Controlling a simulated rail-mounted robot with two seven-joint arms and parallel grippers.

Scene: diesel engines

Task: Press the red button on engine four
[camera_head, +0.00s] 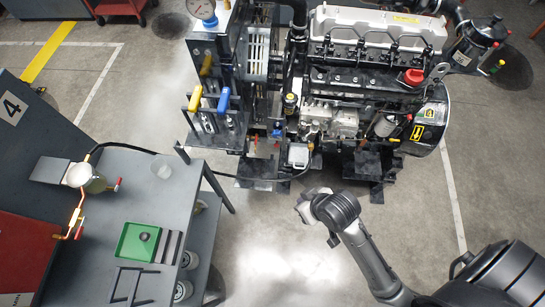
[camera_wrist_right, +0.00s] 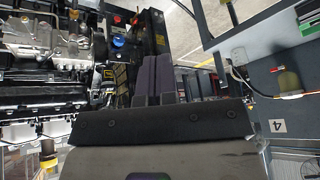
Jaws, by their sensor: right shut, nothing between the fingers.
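The diesel engine (camera_head: 365,70) stands at the top middle of the head view, and part of it shows at the left of the right wrist view (camera_wrist_right: 50,60). A plate with the number 4 (camera_head: 12,108) is on the grey cabinet at the left. A small red spot (camera_wrist_right: 117,19) shows near the engine in the wrist view; I cannot tell whether it is the red button. My right gripper (camera_head: 303,205) is in front of the engine's lower edge, apart from it. Its fingers (camera_wrist_right: 159,60) are shut and empty. My left gripper is not in view.
A stand with yellow and blue handles (camera_head: 215,95) adjoins the engine's left side. The floor between the table and my right arm is clear.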

